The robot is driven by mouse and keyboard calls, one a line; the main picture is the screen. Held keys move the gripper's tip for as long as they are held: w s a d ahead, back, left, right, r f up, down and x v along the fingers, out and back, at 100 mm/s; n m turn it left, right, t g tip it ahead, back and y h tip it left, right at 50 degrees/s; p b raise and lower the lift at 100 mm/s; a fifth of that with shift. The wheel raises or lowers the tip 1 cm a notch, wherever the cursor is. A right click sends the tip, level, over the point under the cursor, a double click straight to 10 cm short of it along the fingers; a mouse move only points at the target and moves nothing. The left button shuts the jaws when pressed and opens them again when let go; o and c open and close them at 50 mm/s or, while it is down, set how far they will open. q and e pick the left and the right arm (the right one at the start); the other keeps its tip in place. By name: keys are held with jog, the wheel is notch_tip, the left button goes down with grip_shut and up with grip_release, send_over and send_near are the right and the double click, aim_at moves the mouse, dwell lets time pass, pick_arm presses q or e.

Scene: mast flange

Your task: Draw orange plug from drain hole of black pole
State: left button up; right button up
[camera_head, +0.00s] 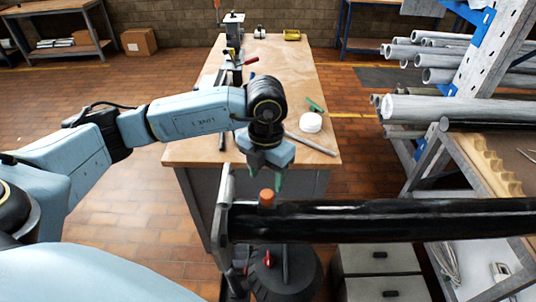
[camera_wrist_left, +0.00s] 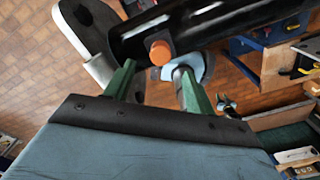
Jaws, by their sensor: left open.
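The orange plug (camera_head: 267,197) stands upright out of the top of the black pole (camera_head: 390,221), near the pole's left end. In the left wrist view the plug (camera_wrist_left: 160,53) shows as a round orange end on the black pole (camera_wrist_left: 215,20). My left gripper (camera_head: 265,181) points down just above and behind the plug, with green fingers spread. In the left wrist view the plug lies between and just beyond the fingertips, with no contact visible. The hole itself is hidden by the plug. My right gripper is in neither view.
A grey flange plate (camera_head: 222,218) stands at the pole's left end, close to my gripper. A wooden workbench (camera_head: 288,75) with tools and a white round item (camera_head: 311,122) lies behind. A rack of grey pipes (camera_head: 440,108) stands right.

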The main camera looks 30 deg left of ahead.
aim_at(267, 193)
pick_arm(q)
notch_tip(267, 193, down, 6)
jog(key=shift+r+p, duration=0.15)
jog(key=shift+p, duration=0.15)
jog(key=shift+f, duration=0.65)
jog(key=c, duration=1)
jog(key=shift+c, duration=0.2)
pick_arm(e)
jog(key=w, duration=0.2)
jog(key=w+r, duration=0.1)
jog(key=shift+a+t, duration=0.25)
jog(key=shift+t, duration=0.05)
